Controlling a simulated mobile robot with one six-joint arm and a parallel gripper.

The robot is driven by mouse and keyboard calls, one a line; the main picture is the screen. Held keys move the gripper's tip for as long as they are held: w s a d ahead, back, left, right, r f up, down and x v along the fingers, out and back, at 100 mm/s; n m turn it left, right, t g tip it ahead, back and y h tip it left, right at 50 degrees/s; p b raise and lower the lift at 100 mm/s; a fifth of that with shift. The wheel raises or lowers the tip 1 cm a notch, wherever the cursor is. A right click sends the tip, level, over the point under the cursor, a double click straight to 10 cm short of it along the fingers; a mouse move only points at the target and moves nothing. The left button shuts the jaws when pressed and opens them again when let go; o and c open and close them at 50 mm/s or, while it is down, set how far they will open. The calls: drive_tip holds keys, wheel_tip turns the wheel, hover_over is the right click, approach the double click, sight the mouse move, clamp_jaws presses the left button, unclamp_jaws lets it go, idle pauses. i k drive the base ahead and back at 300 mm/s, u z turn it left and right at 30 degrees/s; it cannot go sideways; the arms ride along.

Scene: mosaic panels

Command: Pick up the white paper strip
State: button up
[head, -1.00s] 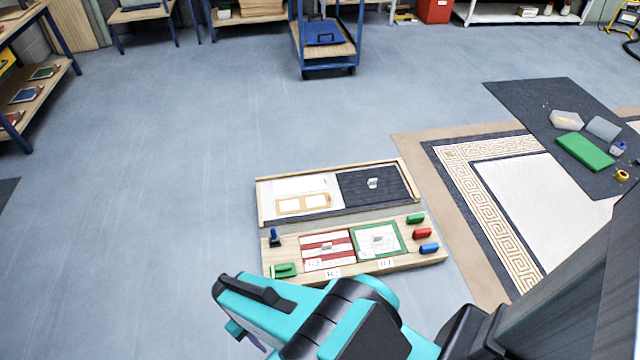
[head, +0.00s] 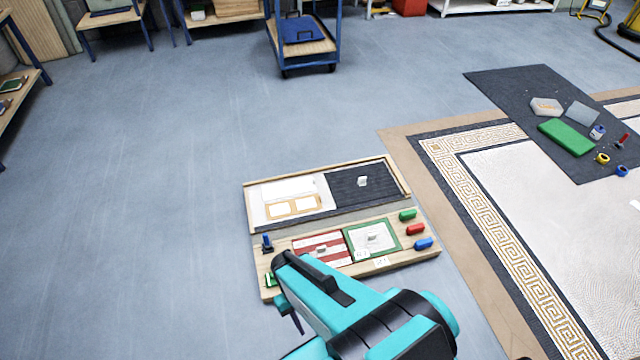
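A wooden panel board (head: 415,253) lies on the floor near the middle of the head view. Its upper left part has a plain white rectangle (head: 288,190) above a tan-framed pair of white panes (head: 292,207). Small white labels (head: 381,261) lie along its lower part. I cannot tell which white piece is the paper strip. My teal arm reaches over the board's lower left front. My gripper (head: 292,318) is at its end, mostly hidden behind the arm; I cannot see whether it is open or holds anything.
The board carries a dark panel (head: 345,190), a red-striped panel (head: 320,248), a green-framed panel (head: 372,239) and coloured blocks. A patterned rug (head: 470,180) lies right, with a dark mat (head: 505,90) holding a green block (head: 566,137) and small items. The left floor is clear.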

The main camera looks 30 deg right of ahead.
sight(305, 184)
drive_tip(key=z, duration=0.6)
drive_tip(key=k, duration=0.95)
drive_tip(key=u, duration=0.05)
drive_tip(key=i, duration=0.75)
drive_tip(key=z, duration=0.05)
